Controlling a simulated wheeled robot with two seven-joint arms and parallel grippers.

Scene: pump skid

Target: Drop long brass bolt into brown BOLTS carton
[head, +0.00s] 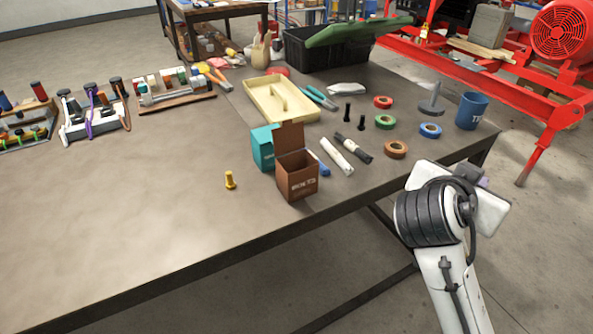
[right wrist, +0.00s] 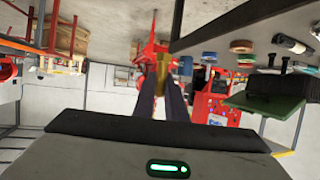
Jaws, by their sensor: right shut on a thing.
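The brown BOLTS carton (head: 303,184) stands near the table's front edge with a flap raised and its top open. My right gripper (right wrist: 162,82) is shut on a brass-coloured piece (right wrist: 186,66), seen end-on and partly hidden by the fingers; it looks like the long brass bolt, but its length cannot be told. In the head view my right arm reaches in at the lower right, to the right of the carton and beyond the table edge; its fingers are hidden there. A brass bolt (head: 230,180) stands upright on the table left of the carton. My left gripper is not in view.
A teal carton (head: 262,148) stands right behind the brown one. Markers (head: 337,157), tape rolls (head: 396,149), two black bolts (head: 347,110) and a blue cup (head: 472,110) lie or stand to the right. A cream tray (head: 262,103) is behind. The table's left front is mostly clear.

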